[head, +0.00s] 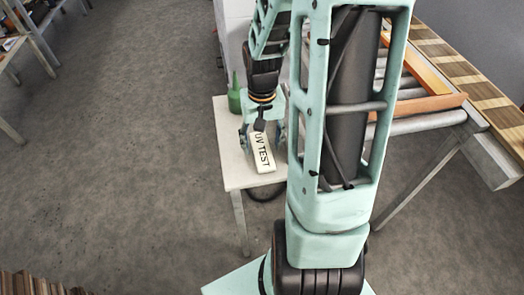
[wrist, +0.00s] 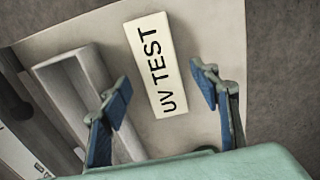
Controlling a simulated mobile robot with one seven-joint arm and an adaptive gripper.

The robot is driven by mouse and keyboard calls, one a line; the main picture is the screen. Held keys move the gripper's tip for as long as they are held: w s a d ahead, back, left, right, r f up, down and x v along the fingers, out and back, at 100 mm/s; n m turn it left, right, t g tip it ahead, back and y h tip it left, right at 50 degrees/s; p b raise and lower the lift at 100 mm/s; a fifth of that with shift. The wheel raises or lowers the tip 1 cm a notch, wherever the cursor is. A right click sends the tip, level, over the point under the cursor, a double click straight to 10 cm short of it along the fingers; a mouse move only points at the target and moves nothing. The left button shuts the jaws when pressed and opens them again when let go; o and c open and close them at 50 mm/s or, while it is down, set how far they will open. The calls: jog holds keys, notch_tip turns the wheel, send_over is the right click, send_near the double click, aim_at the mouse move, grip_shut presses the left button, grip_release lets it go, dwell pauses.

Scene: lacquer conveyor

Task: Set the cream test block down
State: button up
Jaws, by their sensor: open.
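The cream test block (head: 262,153), marked "UV TEST" in black, lies on the small white table (head: 232,176) near its front edge. It also shows in the wrist view (wrist: 148,62), flat and slightly tilted in the picture. My gripper (wrist: 161,90) is open, with one blue-padded finger on each side of the block's lower end and a visible gap to both. In the head view my gripper (head: 262,130) is above the block's far end, partly hidden by my arm.
A green bottle (head: 235,97) stands at the table's back left. A pale grey bar-shaped thing (wrist: 78,95) lies left of the block in the wrist view. A roller conveyor (head: 425,121) with orange pieces is at right.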

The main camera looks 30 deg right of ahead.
jog(key=shift+f, duration=0.75)
jog(key=c, duration=1.4)
jog(key=shift+r, duration=0.1)
